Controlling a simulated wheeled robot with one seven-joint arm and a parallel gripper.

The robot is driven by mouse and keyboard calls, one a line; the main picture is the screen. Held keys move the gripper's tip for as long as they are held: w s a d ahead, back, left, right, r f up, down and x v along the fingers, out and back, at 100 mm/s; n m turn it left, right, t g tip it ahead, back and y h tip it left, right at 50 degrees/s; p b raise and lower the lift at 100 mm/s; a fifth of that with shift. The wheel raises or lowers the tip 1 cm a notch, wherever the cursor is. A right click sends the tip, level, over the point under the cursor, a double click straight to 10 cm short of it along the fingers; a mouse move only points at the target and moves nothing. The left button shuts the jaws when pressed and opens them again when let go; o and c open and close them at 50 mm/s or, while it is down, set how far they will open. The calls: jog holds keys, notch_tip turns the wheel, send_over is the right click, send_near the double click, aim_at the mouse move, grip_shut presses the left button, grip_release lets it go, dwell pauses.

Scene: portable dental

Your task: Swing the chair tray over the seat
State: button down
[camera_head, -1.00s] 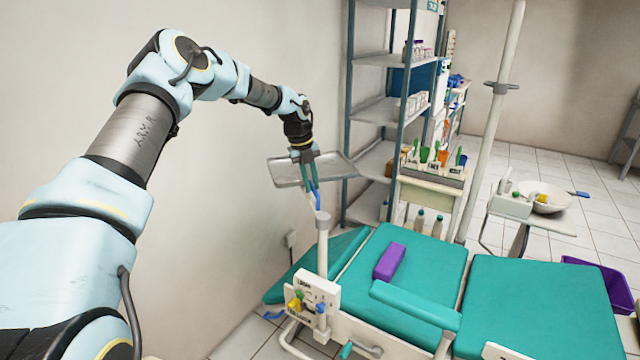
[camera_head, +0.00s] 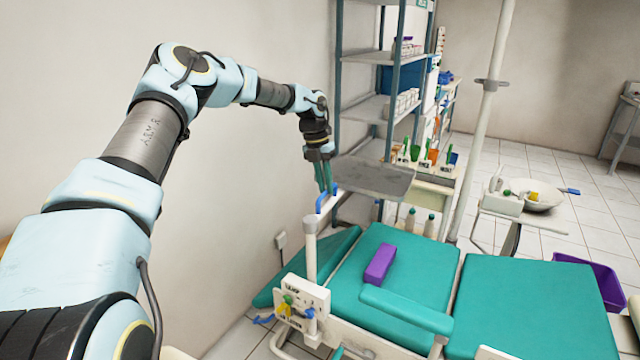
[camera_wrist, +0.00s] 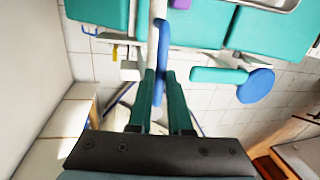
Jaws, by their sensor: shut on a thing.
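The chair tray (camera_head: 372,178) is a flat grey metal tray on an arm above a white post (camera_head: 310,250) at the chair's left side. In the head view it hangs level behind my gripper, near the shelf and beyond the back end of the seat. Its edge shows at the top of the wrist view (camera_wrist: 268,3). My gripper (camera_head: 326,190) is shut on the blue handle (camera_head: 327,200) of the tray arm. In the wrist view the blue handle (camera_wrist: 162,60) stands between the green fingers. The green chair seat (camera_head: 540,300) is clear of the tray.
A purple block (camera_head: 380,264) lies on the chair's green padding beside a green armrest (camera_head: 405,310). A control box (camera_head: 302,305) sits at the post's foot. A metal shelf (camera_head: 368,110) stands behind the tray, and a basin (camera_head: 535,195) is at the right.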

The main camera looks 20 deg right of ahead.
jog(key=shift+s+d+m, duration=0.15)
jog(key=shift+s+m, duration=0.1)
jog(key=shift+m, duration=0.15)
jog(key=shift+s, duration=0.1)
jog(key=c, duration=0.8)
grip_release()
jog(key=shift+c, duration=0.2)
notch_tip(320, 180, up, 10)
jog(key=w+a+b, duration=0.1)
jog(key=b, duration=0.2)
jog(key=shift+w+r, duration=0.25)
jog(key=shift+w, duration=0.15)
jog(key=shift+a, duration=0.1)
